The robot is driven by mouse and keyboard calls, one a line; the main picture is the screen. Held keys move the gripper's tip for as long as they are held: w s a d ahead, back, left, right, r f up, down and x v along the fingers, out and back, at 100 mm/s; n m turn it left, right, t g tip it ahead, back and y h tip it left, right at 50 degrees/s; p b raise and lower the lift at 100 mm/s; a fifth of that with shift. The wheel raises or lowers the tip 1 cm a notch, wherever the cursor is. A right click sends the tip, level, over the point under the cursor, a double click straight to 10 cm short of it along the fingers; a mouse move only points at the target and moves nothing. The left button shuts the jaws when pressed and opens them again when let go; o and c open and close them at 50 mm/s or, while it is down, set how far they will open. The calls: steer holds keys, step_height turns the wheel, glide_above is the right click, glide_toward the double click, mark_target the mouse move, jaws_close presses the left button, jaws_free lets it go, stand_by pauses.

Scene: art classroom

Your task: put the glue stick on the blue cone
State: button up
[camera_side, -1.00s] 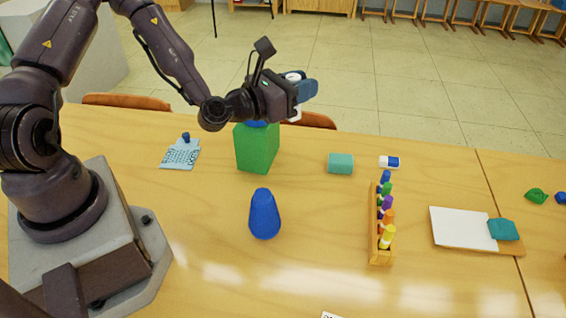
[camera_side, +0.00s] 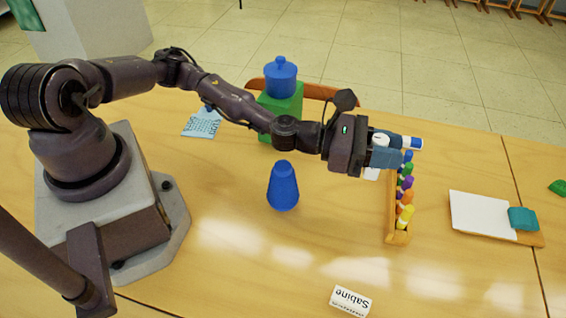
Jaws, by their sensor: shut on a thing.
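The blue cone (camera_side: 283,188) stands upright on the table, narrow flat top up, with nothing on it. My gripper (camera_side: 397,151) is shut on the white glue stick (camera_side: 380,139). The glue stick is roughly upright. Its round top shows above the fingers and its lower end just below them; its middle is hidden. My gripper is to the right of the cone and apart from it, in the air by the marker rack.
A wooden rack (camera_side: 391,237) of coloured markers stands under my gripper. A blue lidded pot (camera_side: 281,80) sits on a green block (camera_side: 289,106). A "Sabine" name block (camera_side: 351,301) lies in front.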

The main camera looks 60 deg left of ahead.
steer(key=s+d+r+m+g+h, duration=0.1)
steer(key=s+d+m+g+h, duration=0.25)
steer(key=d+m+g, duration=0.2)
step_height(320, 180, up, 7)
glide_above(291, 170)
steer(key=shift+n+g+h, duration=0.25)
steer(key=shift+g+h, duration=0.1)
steer(key=shift+h, duration=0.1)
steer(key=shift+f, duration=3.8)
steer(key=o, duration=0.9)
